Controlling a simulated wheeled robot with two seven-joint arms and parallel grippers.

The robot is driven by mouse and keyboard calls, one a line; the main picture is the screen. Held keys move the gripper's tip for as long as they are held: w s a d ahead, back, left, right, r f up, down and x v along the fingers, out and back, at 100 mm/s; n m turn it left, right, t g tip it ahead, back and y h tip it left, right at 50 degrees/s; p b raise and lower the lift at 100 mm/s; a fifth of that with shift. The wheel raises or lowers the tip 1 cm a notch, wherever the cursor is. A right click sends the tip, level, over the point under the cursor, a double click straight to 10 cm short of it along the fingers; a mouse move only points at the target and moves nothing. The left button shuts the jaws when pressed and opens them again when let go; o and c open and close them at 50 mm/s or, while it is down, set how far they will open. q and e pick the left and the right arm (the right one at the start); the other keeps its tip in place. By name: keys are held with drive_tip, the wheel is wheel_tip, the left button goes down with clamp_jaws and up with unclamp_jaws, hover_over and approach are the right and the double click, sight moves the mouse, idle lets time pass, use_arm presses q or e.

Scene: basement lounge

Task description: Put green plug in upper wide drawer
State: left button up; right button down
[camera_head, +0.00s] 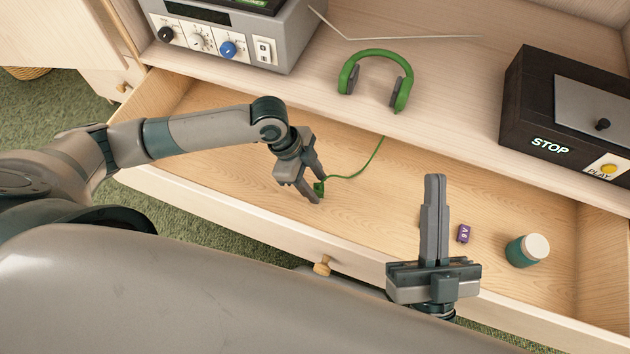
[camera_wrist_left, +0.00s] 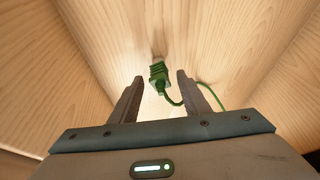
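The green plug (camera_head: 319,187) is in the wide open drawer (camera_head: 230,205), at the end of a thin green cord (camera_head: 372,160) that rises to the shelf edge below the green headphones (camera_head: 378,54). My left gripper (camera_head: 320,190) is inside the drawer with its fingers apart. In the left wrist view, the plug (camera_wrist_left: 158,74) shows just beyond and between the open fingertips, with clear gaps on both sides. My right gripper (camera_head: 435,178) is over the drawer's front edge, its fingers together and empty.
A purple 9V battery (camera_head: 463,233) and a teal jar with a white lid (camera_head: 527,250) are in the drawer's right part. A grey device with knobs (camera_head: 235,35) and a black STOP/PLAY box (camera_head: 560,115) stand on the shelf above. The drawer front has a wooden knob (camera_head: 322,266).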

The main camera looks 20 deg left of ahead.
use_arm(q)
drive_tip(key=shift+r, duration=0.1)
drive_tip(key=shift+a+r, duration=0.1)
drive_tip(key=shift+r, duration=0.1)
drive_tip(key=shift+a+r, duration=0.1)
drive_tip(key=shift+r, duration=0.15)
drive_tip(key=p+v, duration=0.3)
drive_tip(key=v, duration=0.8)
use_arm(e)
drive_tip(key=w+f+g+h, duration=0.2)
drive_tip(key=w+f+g, duration=0.2)
drive_tip(key=f, duration=0.5)
drive_tip(key=shift+d+f+g, duration=0.25)
drive_tip(key=shift+f+g, duration=0.1)
drive_tip(key=shift+g, duration=0.65)
